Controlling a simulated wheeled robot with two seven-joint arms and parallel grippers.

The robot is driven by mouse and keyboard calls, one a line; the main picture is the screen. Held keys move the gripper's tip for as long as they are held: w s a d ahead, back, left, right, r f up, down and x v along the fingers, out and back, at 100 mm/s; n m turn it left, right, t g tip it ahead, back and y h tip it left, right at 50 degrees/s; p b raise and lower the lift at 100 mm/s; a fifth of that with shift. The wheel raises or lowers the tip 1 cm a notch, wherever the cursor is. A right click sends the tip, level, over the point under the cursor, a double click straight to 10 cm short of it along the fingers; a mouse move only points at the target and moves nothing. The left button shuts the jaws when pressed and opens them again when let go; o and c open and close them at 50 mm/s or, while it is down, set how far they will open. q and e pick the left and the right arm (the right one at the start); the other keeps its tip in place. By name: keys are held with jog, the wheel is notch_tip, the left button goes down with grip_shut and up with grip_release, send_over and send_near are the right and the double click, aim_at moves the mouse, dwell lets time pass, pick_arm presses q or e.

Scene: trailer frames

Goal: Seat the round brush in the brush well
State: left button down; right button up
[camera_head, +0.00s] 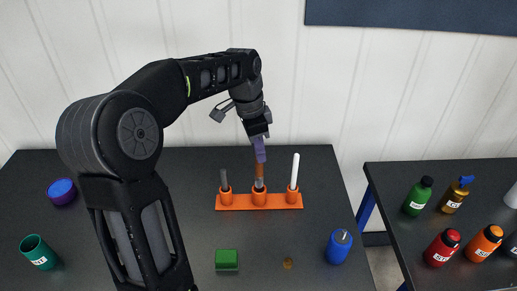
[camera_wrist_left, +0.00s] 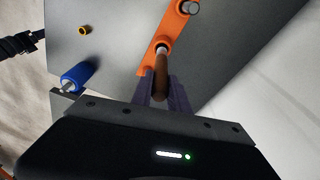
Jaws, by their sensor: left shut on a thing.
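My left gripper (camera_head: 260,152) has its purple fingers closed on the brown handle of the round brush (camera_head: 259,172). The brush stands about upright, and its grey lower part is at the mouth of the middle cup, the brush well (camera_head: 259,198), of the orange rack (camera_head: 237,203). I cannot tell how deep it sits. In the left wrist view the brown brush (camera_wrist_left: 161,76) runs from between the fingers (camera_wrist_left: 161,92) to the orange rack (camera_wrist_left: 153,55). My right gripper does not show in the head view.
A dark grey stick (camera_head: 224,180) and a white stick (camera_head: 295,172) stand in the outer cups. A green block (camera_head: 227,258), brown ring (camera_head: 288,263), blue jar (camera_head: 338,247), teal cup (camera_head: 38,252) and purple-blue bowl (camera_head: 62,191) are around. Several bottles stand on the right table (camera_head: 390,185).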

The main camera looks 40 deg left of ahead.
aim_at(259, 167)
pick_arm(q)
jog(key=shift+f+b, duration=2.35)
jog(key=shift+f, duration=0.9)
jog(key=c, duration=1.2)
grip_release()
jog(key=r, duration=0.5)
jog(key=s+r, duration=0.1)
jog(key=r, duration=0.1)
jog(key=shift+a+r, duration=0.4)
